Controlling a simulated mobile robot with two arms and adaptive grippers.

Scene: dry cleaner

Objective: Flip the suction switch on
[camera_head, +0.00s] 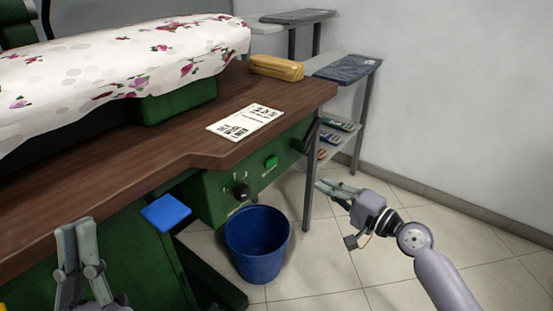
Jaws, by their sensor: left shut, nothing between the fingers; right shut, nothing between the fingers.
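A green panel (222,203) under the wooden worktop carries a bright green switch (271,162) and a black round knob (241,192) lower to its left. The small panel labels are too small to read, so I cannot tell which control is marked suction or how it is set. My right gripper (322,190) is shut and empty, to the right of the panel and lower in the picture than the green switch, apart from it. My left gripper (76,226) is shut and empty at the lower left, in front of the worktop edge.
A blue bucket (257,240) stands on the tiled floor below the panel. A blue pad (165,212) juts out left of it. On the worktop (185,160) lie a printed card (245,122) and a yellow bundle (276,67). A metal shelf (363,125) stands behind my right gripper.

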